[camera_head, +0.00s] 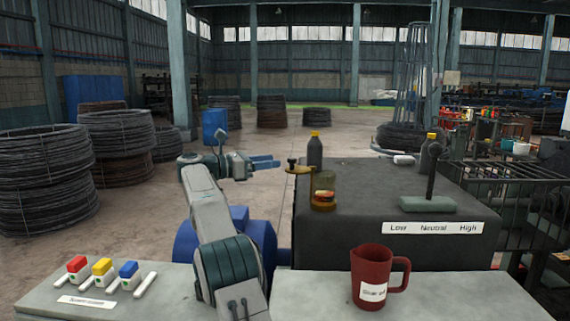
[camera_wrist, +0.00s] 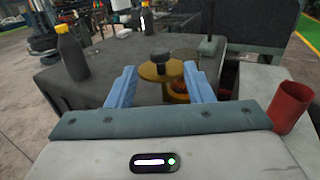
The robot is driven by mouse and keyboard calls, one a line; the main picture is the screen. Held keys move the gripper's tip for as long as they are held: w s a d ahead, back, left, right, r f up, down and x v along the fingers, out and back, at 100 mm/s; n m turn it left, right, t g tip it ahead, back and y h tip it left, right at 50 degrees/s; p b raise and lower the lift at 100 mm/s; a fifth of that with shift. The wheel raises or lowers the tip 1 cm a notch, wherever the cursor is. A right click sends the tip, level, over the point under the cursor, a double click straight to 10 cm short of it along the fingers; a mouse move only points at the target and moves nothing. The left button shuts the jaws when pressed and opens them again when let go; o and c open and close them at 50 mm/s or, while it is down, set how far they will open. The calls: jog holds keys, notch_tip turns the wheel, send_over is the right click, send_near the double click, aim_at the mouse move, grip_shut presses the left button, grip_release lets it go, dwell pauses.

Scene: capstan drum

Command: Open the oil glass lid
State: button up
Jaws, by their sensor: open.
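The oil glass (camera_head: 323,193) is an amber see-through cylinder at the front left of the dark machine box, with reddish-orange matter low inside. Its lid (camera_head: 301,170) is a flat brass disc with a dark knob (camera_head: 292,162). The lid sticks out to the left of the glass at rim height. In the wrist view the lid (camera_wrist: 155,73) and knob (camera_wrist: 160,55) show between and just beyond my blue fingertips. My gripper (camera_head: 277,162) is open and level, left of the knob, with nothing held. In the wrist view the glass (camera_wrist: 179,87) is partly hidden by the right finger.
A dark bottle with a yellow cap (camera_head: 314,153) stands behind the glass. A lever (camera_head: 431,180) stands on the box (camera_head: 375,180) at the right. A red jug (camera_head: 368,277) is on the front bench, right. Coloured switches (camera_head: 102,270) are at the front left.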

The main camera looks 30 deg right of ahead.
jog(key=a, duration=0.3)
jog(key=w+a, duration=0.1)
jog(key=a, duration=0.1)
jog(key=shift+a, duration=0.4)
jog(key=shift+d, duration=0.1)
